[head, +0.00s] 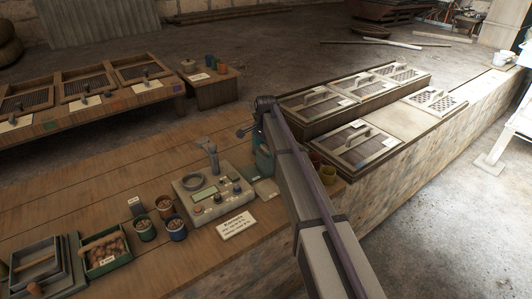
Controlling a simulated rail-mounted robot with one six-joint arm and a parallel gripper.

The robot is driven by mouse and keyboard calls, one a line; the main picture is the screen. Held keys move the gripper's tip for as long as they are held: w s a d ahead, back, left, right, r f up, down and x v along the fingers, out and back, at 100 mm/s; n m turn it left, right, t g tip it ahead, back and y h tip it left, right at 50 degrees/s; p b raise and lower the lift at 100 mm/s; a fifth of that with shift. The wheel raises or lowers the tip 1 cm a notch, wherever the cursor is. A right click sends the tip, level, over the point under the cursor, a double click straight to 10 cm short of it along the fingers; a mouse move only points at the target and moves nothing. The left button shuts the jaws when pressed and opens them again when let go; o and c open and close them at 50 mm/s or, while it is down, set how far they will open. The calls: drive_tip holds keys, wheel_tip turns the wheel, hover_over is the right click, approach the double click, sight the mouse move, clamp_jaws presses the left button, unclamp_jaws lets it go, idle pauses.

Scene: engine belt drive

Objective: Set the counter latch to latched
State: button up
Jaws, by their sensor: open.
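My arm reaches up from the lower right, and my gripper (243,132) is at its far end, small and dark, above the wooden counter (100,190). It is open, and I see nothing held in it. It is above and to the right of a grey counter device (208,197) with a round dish, a small display, knobs and an upright lever-like part (211,152). I cannot tell for sure which part is the counter latch, or its state. My arm hides part of the counter and what stands behind it.
A white sign card (236,225), several small pots (164,203) and a green box (106,247) of brown items stand on the counter. A teal container (264,160) is close to my arm. Lidded panels with handles (355,146) lie to the right. A bench with mesh panels (85,84) is behind.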

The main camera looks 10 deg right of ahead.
drive_tip(key=shift+r, duration=0.1)
drive_tip(key=shift+c, duration=0.4)
drive_tip(key=c, duration=0.9)
drive_tip(key=shift+o, duration=0.2)
